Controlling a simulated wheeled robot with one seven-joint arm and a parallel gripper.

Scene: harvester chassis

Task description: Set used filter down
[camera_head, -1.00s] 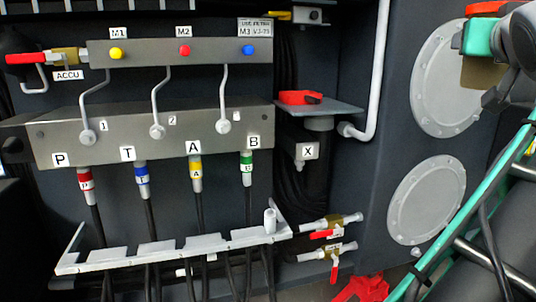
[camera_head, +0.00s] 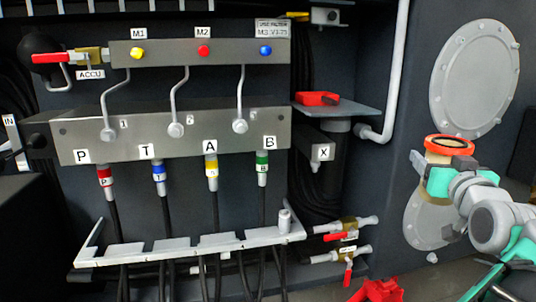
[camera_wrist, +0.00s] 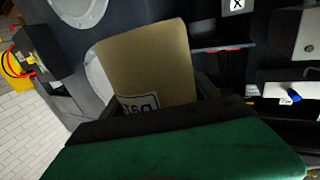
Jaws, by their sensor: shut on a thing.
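The used filter is a tan cylinder with an orange-red ring on top (camera_head: 449,143). It stands roughly upright in my gripper (camera_head: 446,176), in front of the dark wall at the right. My gripper, with turquoise parts, is shut on its body. In the wrist view the tan filter body (camera_wrist: 150,62) fills the middle, with a partly hidden printed label low on it. The green and black gripper part (camera_wrist: 180,140) covers its lower end. I cannot see any surface touching the filter's underside.
A grey shelf (camera_head: 352,108) with a red item (camera_head: 317,98) on it juts out left of my gripper. Valves with red handles (camera_head: 345,236) stick out below. A red object (camera_head: 375,290) lies low at the bottom edge. The valve block (camera_head: 190,137) and hoses fill the left.

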